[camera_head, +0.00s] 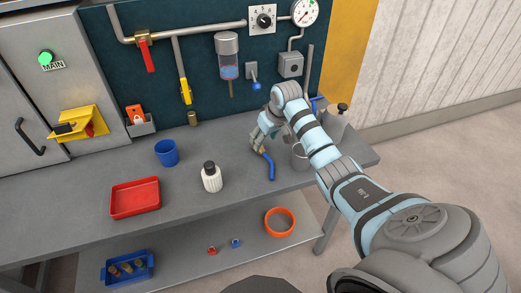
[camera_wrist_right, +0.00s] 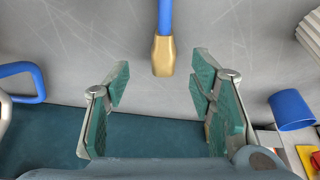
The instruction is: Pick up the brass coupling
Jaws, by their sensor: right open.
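A short blue hose (camera_head: 268,167) lies on the grey bench below my right gripper in the head view. Its brass end (camera_wrist_right: 162,55) shows in the wrist view at the top centre, ahead of the gap between the fingers and apart from them. A separate small brass cylinder (camera_head: 192,118) stands at the back of the bench, by the dark panel. My right gripper (camera_head: 263,137) is open and empty, close over the bench near the hose; its green-padded fingers are spread in the wrist view (camera_wrist_right: 160,105). My left gripper is out of view.
A grey mug (camera_head: 299,157) stands close to the right arm. A white bottle (camera_head: 211,177), blue cup (camera_head: 166,153) and red tray (camera_head: 134,198) stand to the left. A dispenser (camera_head: 228,60) and levers hang on the panel behind. Bench between bottle and hose is clear.

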